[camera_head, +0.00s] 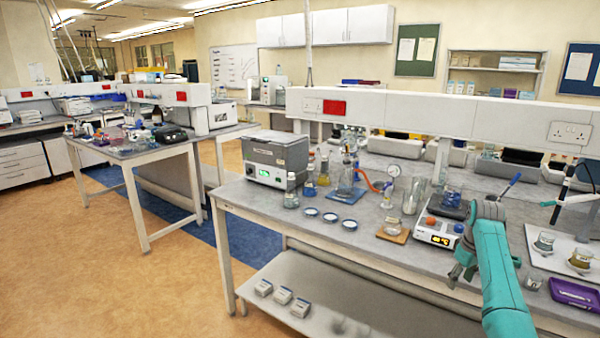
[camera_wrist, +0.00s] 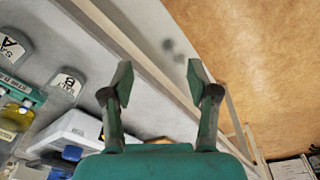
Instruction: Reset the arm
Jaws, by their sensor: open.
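My gripper (camera_wrist: 160,82) is open in the wrist view, with two dark green fingers standing apart and nothing held between them. Behind the fingers are the pale bench edge and the tan floor. In the head view my teal arm (camera_head: 497,280) rises from the bottom right and reaches over the front of the near bench (camera_head: 300,222). Its far end is beside the white hotplate (camera_head: 437,232). The fingers cannot be made out clearly in the head view.
Near the arm are a pale tray (camera_head: 545,262) with glass beakers and a purple tray (camera_head: 575,294). A grey water bath (camera_head: 275,158), flasks and several small dishes stand further left. In the wrist view, labelled items crowd the left side. The floor (camera_head: 110,270) at left is clear.

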